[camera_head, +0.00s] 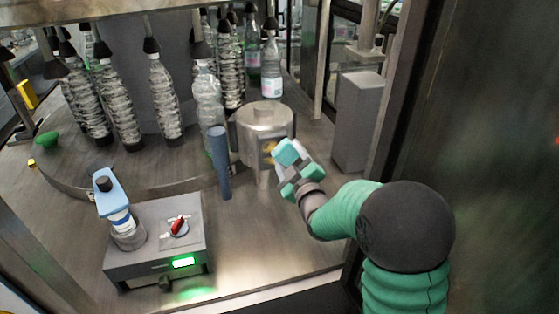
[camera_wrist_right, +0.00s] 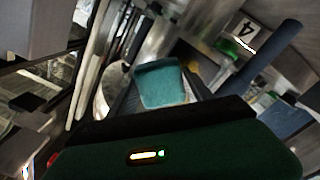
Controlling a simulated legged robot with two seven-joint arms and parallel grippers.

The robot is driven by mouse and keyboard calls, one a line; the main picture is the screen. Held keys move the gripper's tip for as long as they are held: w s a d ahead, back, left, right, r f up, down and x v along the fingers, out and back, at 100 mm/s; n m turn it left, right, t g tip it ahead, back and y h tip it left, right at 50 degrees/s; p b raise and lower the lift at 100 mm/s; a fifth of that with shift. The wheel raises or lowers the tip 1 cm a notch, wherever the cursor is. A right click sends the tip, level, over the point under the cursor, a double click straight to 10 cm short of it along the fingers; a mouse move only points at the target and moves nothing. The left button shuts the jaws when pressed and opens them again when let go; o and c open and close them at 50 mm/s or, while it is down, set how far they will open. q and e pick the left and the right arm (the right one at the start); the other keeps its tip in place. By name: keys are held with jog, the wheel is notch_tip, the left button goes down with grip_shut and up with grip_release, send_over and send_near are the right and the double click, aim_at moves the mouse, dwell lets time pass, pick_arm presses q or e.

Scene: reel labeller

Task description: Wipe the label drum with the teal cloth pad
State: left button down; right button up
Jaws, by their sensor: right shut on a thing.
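The label drum (camera_head: 262,118) is a silver metal cylinder on the machine deck, right of the bottles in the head view. A yellowish patch (camera_head: 269,150) shows low on its side. My right gripper (camera_head: 290,168) is shut on the teal cloth pad (camera_head: 287,152), just in front of and to the right of the drum. I cannot tell whether the pad touches the drum. In the right wrist view the teal pad (camera_wrist_right: 161,83) sits beyond the gripper body, with part of a curved metal surface behind it. My left gripper is not in view.
A blue-grey post (camera_head: 220,162) stands just left of the drum. Clear bottles (camera_head: 165,98) stand behind on the round table. A control box (camera_head: 158,240) with a red switch and green light is at front left. A grey box (camera_head: 358,122) stands at right.

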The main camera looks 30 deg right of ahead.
aim_at(263, 160)
jog(key=shift+d, duration=0.3)
notch_tip(263, 160, down, 2)
jog(key=shift+f+b, duration=0.1)
jog(key=shift+b, duration=1.1)
jog(key=shift+w+a+b, duration=0.15)
jog(key=shift+a+b, duration=0.1)
jog(key=shift+a, duration=0.55)
jog(key=shift+w+a+b, duration=0.15)
jog(key=shift+a+b, duration=0.05)
jog(key=shift+a, duration=0.55)
jog(key=shift+w+a+b, duration=0.2)
jog(key=shift+w+a, duration=0.05)
jog(key=shift+a, duration=0.8)
jog(key=shift+w+a+b, duration=0.2)
jog(key=shift+w+a, duration=0.05)
jog(key=shift+a, duration=0.8)
jog(key=shift+w+a, duration=0.1)
jog(key=shift+d, duration=0.2)
jog(key=shift+s+d+b, duration=0.3)
jog(key=shift+d+b, duration=0.1)
jog(key=shift+d, duration=0.8)
jog(key=shift+s+d+b, duration=0.35)
jog(key=shift+d+b, duration=0.05)
jog(key=shift+d, duration=0.75)
jog(key=shift+s+d+b, duration=0.3)
jog(key=shift+d+b, duration=0.1)
jog(key=shift+d, duration=0.8)
